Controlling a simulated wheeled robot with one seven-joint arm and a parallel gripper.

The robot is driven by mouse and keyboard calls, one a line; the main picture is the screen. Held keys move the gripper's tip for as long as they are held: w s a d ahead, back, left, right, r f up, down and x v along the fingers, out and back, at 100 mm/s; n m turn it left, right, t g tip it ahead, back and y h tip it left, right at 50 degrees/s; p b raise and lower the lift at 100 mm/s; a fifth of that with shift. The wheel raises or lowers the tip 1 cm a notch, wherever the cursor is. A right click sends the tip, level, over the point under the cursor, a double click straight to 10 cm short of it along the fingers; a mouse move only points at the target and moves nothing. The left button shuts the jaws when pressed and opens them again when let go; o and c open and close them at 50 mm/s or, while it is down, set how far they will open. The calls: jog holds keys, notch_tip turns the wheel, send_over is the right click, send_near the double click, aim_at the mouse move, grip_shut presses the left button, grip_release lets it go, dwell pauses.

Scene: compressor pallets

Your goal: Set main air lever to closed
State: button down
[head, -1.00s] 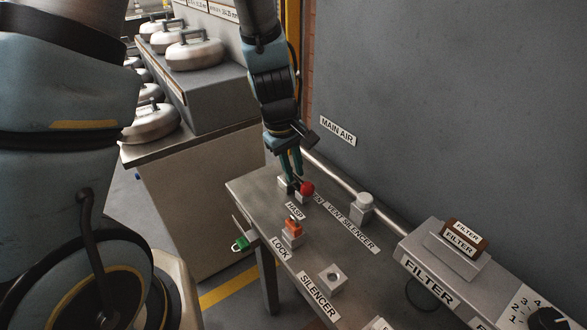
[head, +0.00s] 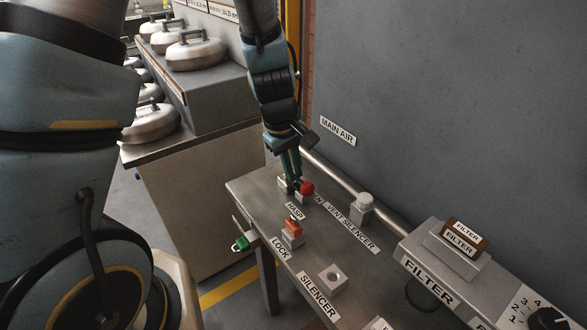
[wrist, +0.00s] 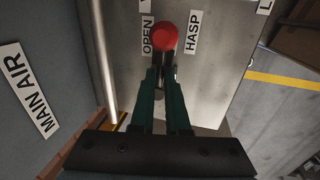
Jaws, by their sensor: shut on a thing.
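The main air lever has a red knob (head: 307,188) and stands near the far left end of the grey metal bench (head: 255,192). In the wrist view the red knob (wrist: 165,37) lies between the OPEN label (wrist: 148,36) and the HASP label (wrist: 193,32), with a dark bar running from it toward my fingers. My gripper (head: 295,178) reaches down from above with its teal fingers at the lever. In the wrist view my gripper (wrist: 164,75) is shut on the lever's dark bar, just behind the knob. The exact contact is partly hidden by the fingers.
A MAIN AIR sign (head: 338,131) is on the grey wall behind. A pipe (head: 345,185) runs along the back of the bench. An orange lock (head: 293,228), a vent silencer fitting (head: 363,203) and a FILTER box (head: 440,262) stand to the right.

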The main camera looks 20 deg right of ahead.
dwell(0.7)
jog(key=m+b, duration=0.1)
jog(key=m, duration=0.1)
jog(key=a+m+b, duration=0.1)
jog(key=shift+w+f+m+g, duration=0.1)
jog(key=shift+m+g, duration=0.3)
jog(key=m, duration=0.3)
jog(key=a+m+b, duration=0.1)
jog(key=shift+w+m+g, duration=0.3)
jog(key=shift+g, duration=0.1)
jog(key=m, duration=0.3)
jog(key=w+m+y, duration=0.1)
jog(key=shift+a+r+g+p, duration=0.2)
jog(key=shift+a+g+p, duration=0.1)
jog(key=shift+p, duration=0.1)
jog(key=shift+w+a+m+y+p, duration=0.1)
jog(key=shift+w+m+y+p, duration=0.15)
jog(key=shift+m, duration=0.65)
jog(key=shift+w+d+m+p, duration=0.1)
jog(key=shift+m+p, duration=0.25)
jog(key=shift+m, duration=0.55)
jog(key=shift+w+a+m+y+p, duration=0.1)
jog(key=shift+w+m+y+p, duration=0.15)
jog(key=shift+m, duration=0.65)
jog(key=shift+f, duration=0.1)
jog(key=c, duration=0.9)
grip_release()
